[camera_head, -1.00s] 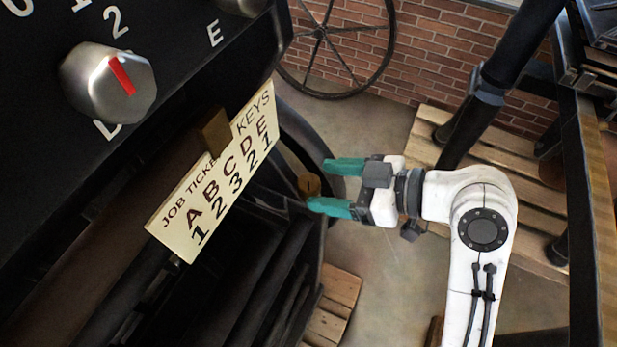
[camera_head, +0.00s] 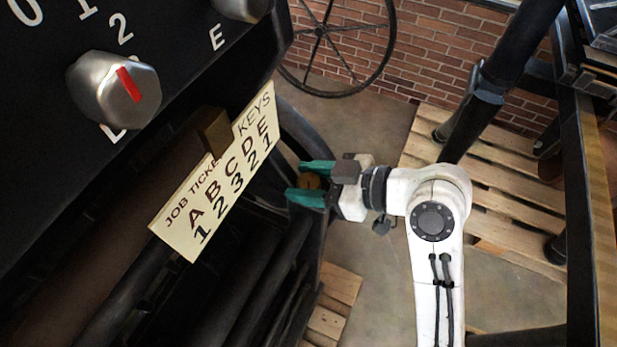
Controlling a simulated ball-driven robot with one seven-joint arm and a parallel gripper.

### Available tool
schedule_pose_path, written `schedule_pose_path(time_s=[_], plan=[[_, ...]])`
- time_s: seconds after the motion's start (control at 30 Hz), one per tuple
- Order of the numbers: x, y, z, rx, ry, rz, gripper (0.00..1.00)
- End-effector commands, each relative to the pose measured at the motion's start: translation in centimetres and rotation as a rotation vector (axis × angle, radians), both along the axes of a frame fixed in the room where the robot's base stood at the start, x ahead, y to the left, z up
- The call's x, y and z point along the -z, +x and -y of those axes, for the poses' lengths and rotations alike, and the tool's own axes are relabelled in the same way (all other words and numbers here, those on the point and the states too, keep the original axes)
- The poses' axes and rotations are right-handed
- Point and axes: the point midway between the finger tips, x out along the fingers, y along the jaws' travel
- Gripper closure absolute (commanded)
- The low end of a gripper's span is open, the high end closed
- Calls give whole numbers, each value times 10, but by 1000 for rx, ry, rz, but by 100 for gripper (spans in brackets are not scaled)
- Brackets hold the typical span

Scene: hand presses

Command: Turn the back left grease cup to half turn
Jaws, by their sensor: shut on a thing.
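A small brass grease cup (camera_head: 313,181) sits at the side of the black press, to the right of the job ticket. My gripper (camera_head: 308,182) has its two green fingers on either side of this cup and is shut on it. The fingers cover part of the cup, and I cannot read any turn marking on it. Whether it is the back left cup cannot be told from this view alone.
A job ticket card (camera_head: 222,180) is clipped on the black press. A silver knob (camera_head: 110,88) with a red mark sits on the panel at upper left. A spoked wheel (camera_head: 330,40) stands by the brick wall. Wooden pallets (camera_head: 500,165) lie at right.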

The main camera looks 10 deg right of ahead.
Motion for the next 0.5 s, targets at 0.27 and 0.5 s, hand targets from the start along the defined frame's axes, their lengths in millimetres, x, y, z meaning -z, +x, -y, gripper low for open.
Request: schedule_pose_path(time_s=[0.27,0.5], plan=[[0,0,0,2,0,1,83],[0,0,-1,97,-1,-2,83]])
